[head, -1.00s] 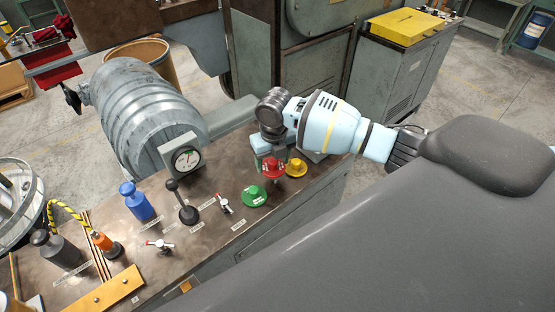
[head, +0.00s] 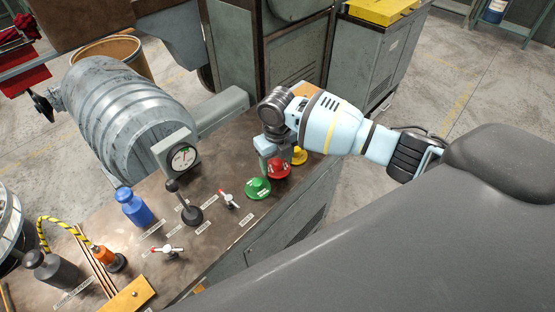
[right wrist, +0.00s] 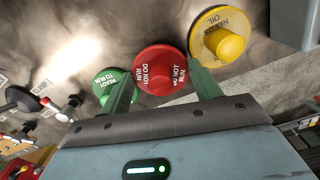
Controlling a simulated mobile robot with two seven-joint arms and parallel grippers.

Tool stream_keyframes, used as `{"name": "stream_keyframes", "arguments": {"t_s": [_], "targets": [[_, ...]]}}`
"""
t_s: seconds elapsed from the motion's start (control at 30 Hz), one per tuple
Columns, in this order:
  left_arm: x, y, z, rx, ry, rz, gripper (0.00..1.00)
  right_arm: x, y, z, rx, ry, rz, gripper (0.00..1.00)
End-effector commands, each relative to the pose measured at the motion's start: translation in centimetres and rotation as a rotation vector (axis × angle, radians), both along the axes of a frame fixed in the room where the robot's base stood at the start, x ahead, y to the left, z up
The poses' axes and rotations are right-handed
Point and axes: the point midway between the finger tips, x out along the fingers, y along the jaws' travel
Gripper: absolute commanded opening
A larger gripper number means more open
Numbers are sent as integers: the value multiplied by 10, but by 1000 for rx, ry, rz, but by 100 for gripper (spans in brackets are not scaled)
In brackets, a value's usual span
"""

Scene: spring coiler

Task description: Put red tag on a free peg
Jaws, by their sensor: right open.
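The red tag (head: 278,170), a round disc with a knob and white "DO NOT RUN" lettering, sits on the bench between a green tag (head: 257,188) and a yellow tag (head: 300,156). My right gripper (head: 281,161) is over the red tag, pointing down. In the right wrist view, its open fingers (right wrist: 163,90) stand on either side of the red tag (right wrist: 160,68), with the green tag (right wrist: 115,86) beyond the left finger and the yellow tag (right wrist: 222,38) near the right one. I cannot make out any free peg. My left gripper is out of view.
On the bench (head: 215,255) stand a black-knobbed lever (head: 190,215), two small red-handled levers, a blue bottle (head: 134,206) and a dial gauge (head: 182,157). A large grey ribbed drum (head: 130,120) lies behind. Grey cabinets stand beyond my right gripper.

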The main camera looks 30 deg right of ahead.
Motion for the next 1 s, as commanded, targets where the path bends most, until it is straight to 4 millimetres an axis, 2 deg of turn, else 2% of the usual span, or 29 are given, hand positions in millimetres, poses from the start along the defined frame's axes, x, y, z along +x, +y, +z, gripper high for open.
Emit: {"name": "stream_keyframes", "arguments": {"t_s": [0.03,0.2,0.53,1.0], "targets": [[0,-1,0,-2,-1,1,36,0,0,0,0,-1,0,69],[0,-1,0,-2,-1,0,36,0,0,0,0,0,-1,88],[0,1,1,3,-2,-5,36,0,0,5,0,-1,-1,88],[3,3,3,8,-9,-9,36,1,0,71,0,-3,-1,88]]}}
